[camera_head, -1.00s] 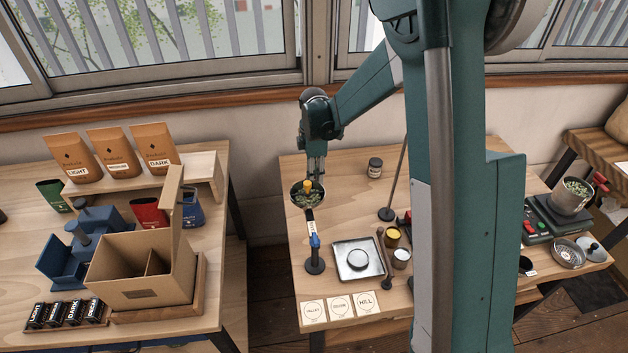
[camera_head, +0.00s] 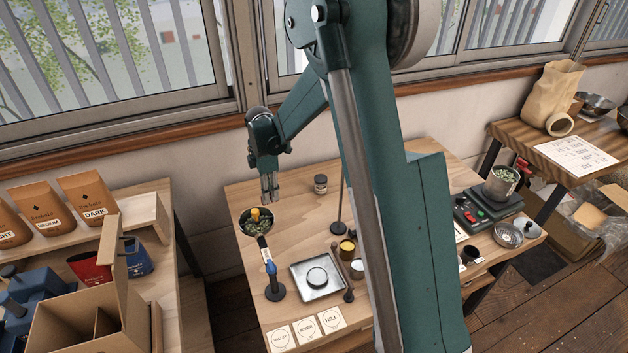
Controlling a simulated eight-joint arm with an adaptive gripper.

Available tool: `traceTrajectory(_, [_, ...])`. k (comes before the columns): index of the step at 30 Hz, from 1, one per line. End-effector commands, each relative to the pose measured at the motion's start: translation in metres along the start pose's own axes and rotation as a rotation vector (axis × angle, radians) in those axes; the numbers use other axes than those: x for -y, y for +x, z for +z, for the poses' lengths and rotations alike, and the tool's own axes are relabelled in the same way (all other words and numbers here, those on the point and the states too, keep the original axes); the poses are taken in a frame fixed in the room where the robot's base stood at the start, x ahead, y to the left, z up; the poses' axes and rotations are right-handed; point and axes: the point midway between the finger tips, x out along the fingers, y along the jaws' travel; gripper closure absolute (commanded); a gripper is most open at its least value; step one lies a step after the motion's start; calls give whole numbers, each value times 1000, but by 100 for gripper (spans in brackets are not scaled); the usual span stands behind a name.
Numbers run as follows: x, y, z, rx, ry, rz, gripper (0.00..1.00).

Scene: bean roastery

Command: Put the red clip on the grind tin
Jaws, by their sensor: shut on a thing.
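My gripper (camera_head: 269,195) points down at the back left of the middle table, just above and behind a dark bowl (camera_head: 246,231). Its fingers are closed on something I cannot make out. No red shows between the fingers, and I cannot confirm a red clip there. A small red object (camera_head: 521,165) shows at the right, behind the scale, too small to name surely. A grey tin (camera_head: 501,184) with green contents stands on the scale. I cannot tell which container is the grind tin.
The bowl holds green bits and a yellow piece (camera_head: 255,214). The scale (camera_head: 466,219) is right of my arm. A cardboard box (camera_head: 75,325) is front left.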

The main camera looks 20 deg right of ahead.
Motion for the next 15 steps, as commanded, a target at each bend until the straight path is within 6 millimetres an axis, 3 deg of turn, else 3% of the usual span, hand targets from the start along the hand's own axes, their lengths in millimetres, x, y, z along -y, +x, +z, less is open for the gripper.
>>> traceTrajectory(15, [-62,-43,150,0,35,0,92])
